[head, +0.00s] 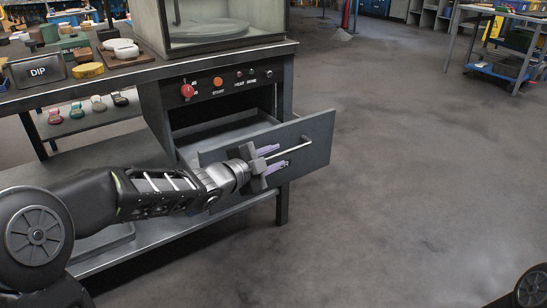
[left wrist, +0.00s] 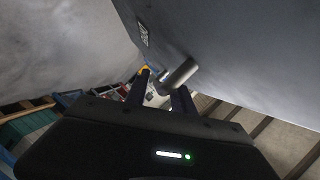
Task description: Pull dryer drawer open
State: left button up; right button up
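The dryer drawer (head: 318,140) is a grey drawer under the dryer, standing pulled out part way with its inside showing. Its pale bar handle (head: 297,150) runs across the front panel, and in the left wrist view the handle (left wrist: 180,74) is a short light cylinder close to the fingers. My left gripper (head: 272,159) is at the left part of the handle, with its purple fingers apart, one above and one below the bar. In the left wrist view there is a gap between the fingers (left wrist: 160,90). My right gripper is out of view.
The dryer's control panel (head: 225,84) with a red knob sits above the drawer. The bench carries a DIP tray (head: 38,70) and several small moulded pieces at the left. Open floor (head: 420,180) lies right of the drawer. A blue cart (head: 500,70) stands far right.

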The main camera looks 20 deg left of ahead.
pick_arm(q)
jog(key=shift+o, duration=0.2)
jog(key=shift+r, duration=0.1)
jog(key=p+v, duration=0.2)
jog(key=v, duration=0.5)
jog(key=shift+r+p, duration=0.1)
jog(key=shift+p, duration=0.25)
jog(key=shift+s+a, duration=0.1)
jog(key=shift+s, duration=0.25)
